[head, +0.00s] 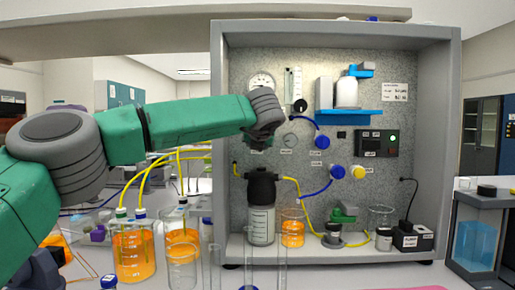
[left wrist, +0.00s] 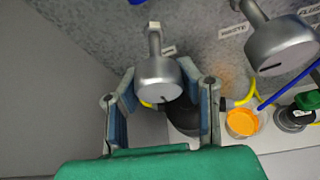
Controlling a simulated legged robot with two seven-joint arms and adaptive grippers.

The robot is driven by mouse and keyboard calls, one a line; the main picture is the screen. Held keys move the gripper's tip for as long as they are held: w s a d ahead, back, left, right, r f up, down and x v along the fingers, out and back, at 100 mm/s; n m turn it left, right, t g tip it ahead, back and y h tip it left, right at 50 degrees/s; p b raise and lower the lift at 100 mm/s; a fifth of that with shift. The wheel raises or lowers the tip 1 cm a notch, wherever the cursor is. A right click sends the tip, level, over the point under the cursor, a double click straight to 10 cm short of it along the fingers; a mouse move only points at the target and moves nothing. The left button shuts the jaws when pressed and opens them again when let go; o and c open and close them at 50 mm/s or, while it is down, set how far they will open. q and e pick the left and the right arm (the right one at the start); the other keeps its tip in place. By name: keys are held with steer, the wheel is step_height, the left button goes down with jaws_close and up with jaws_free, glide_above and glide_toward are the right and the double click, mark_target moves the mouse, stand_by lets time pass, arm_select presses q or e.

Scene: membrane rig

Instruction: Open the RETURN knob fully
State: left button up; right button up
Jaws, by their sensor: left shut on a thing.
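A grey metal knob (left wrist: 158,82) with a dark pointer line on its face stands out from the speckled panel in the left wrist view. A small label beside it is too small to read. My left gripper (left wrist: 159,74) has one finger on each side of this knob and is shut on it. In the head view my left gripper (head: 262,138) is at the panel's left part and hides the knob. A second grey knob (left wrist: 280,47), marked WASTE, stands to the right, apart from the fingers. My right gripper is in neither view.
A black-topped bottle (head: 261,220) stands below my left gripper. An orange-filled beaker (head: 292,228) is beside it, with yellow and blue tubes nearby. Large orange beakers (head: 133,250) stand below my left arm. The cabinet's left side wall (head: 222,190) is close to the gripper.

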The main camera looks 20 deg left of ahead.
arm_select(q)
steer(key=shift+r, duration=0.35)
steer(key=o, duration=1.2)
steer(key=shift+o, duration=0.2)
steer(key=shift+d, duration=0.15)
steer(key=v, duration=1.2)
steer(key=shift+f, duration=0.2)
